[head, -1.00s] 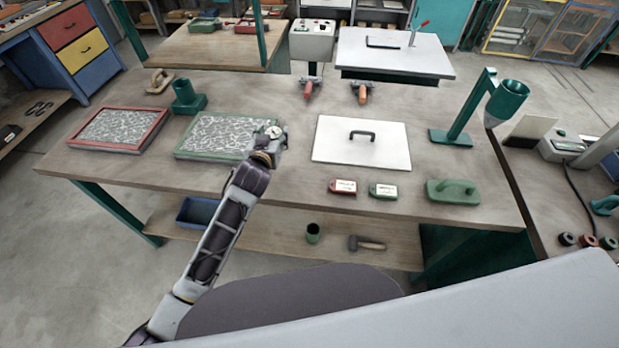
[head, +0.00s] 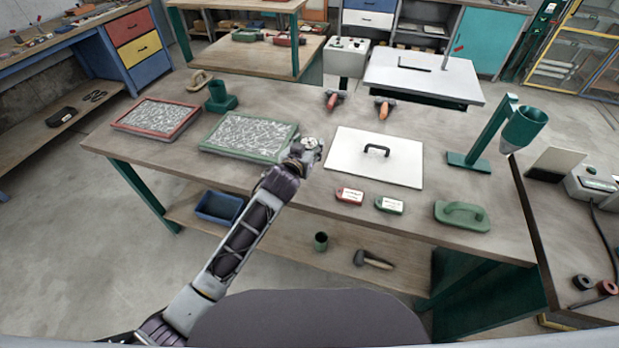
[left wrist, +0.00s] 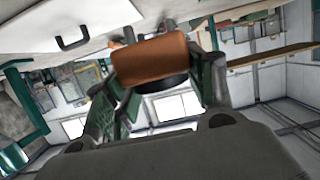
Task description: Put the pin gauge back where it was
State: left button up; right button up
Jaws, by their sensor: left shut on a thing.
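My left gripper (head: 306,150) is over the workbench, between the green-framed fibre tray (head: 205,147) and the white panel. In the left wrist view the fingers (left wrist: 158,68) are shut on an orange-brown block with metal pins, which looks like the pin gauge (left wrist: 150,58). In the head view the gripper mostly hides it, and I cannot tell how high it is above the bench. My right gripper is not in view.
The white panel (head: 345,163) with a black handle lies right of the gripper. Red (head: 349,195) and green (head: 389,205) tags and a green float (head: 462,216) lie near the front edge. Two orange-handled tools (head: 333,99) (head: 384,107) lie behind the panel. A green funnel stand (head: 482,140) stands right.

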pick_arm(q)
jog(key=shift+w+a, duration=0.1)
jog(key=shift+w, duration=0.05)
dwell(0.3)
jog(key=shift+f, duration=3.1)
jog(key=shift+f, duration=1.85)
jog(key=shift+f, duration=0.15)
jog(key=o, duration=1.3)
jog(key=shift+r, duration=0.2)
